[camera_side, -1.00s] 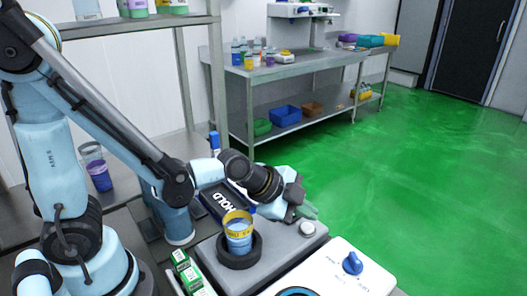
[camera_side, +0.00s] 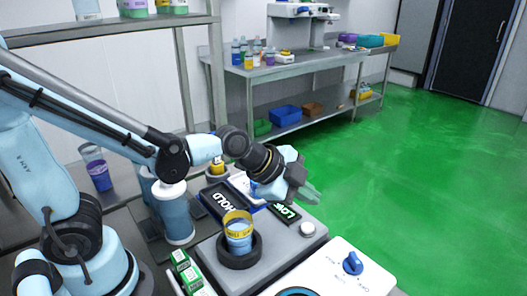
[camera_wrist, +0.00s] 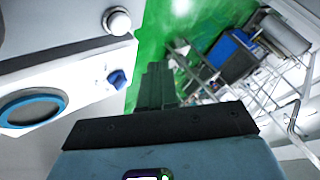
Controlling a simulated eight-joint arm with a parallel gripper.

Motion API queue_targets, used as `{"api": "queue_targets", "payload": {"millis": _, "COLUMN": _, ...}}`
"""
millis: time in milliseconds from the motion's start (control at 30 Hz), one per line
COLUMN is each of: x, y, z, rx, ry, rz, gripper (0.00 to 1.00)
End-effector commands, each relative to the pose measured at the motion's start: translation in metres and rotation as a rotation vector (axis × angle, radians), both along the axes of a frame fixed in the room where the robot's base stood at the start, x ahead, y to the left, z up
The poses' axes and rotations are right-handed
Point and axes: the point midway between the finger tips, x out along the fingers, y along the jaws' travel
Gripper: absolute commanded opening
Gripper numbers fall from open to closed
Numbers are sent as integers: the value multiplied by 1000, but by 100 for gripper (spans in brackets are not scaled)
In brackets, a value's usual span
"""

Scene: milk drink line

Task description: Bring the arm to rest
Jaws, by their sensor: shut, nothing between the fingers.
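My gripper (camera_side: 308,194) is shut and empty in the side view, its fingers pointing right and slightly down over the far right corner of the grey station. In the wrist view its closed fingers (camera_wrist: 158,85) point up against the green floor. No object of its own belongs to this task. The nearest thing below it is the grey station with a white round knob (camera_side: 308,229). A cup with a yellow band (camera_side: 238,235) stands upright in a dark round holder (camera_side: 240,260), apart from my gripper.
A white unit with a blue knob (camera_side: 352,263) is at the front right. A steel bench (camera_side: 300,68) stands behind. Green floor (camera_side: 430,180) to the right is clear.

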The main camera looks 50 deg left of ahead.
Motion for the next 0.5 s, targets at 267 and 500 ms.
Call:
{"api": "queue_targets", "payload": {"millis": 267, "x": -3, "y": 6, "z": 2, "rx": -21, "ry": 19, "rz": 44, "gripper": 0}}
{"api": "queue_targets", "payload": {"millis": 500, "x": -34, "y": 50, "z": 14, "rx": -197, "ry": 157, "rz": 415, "gripper": 0}}
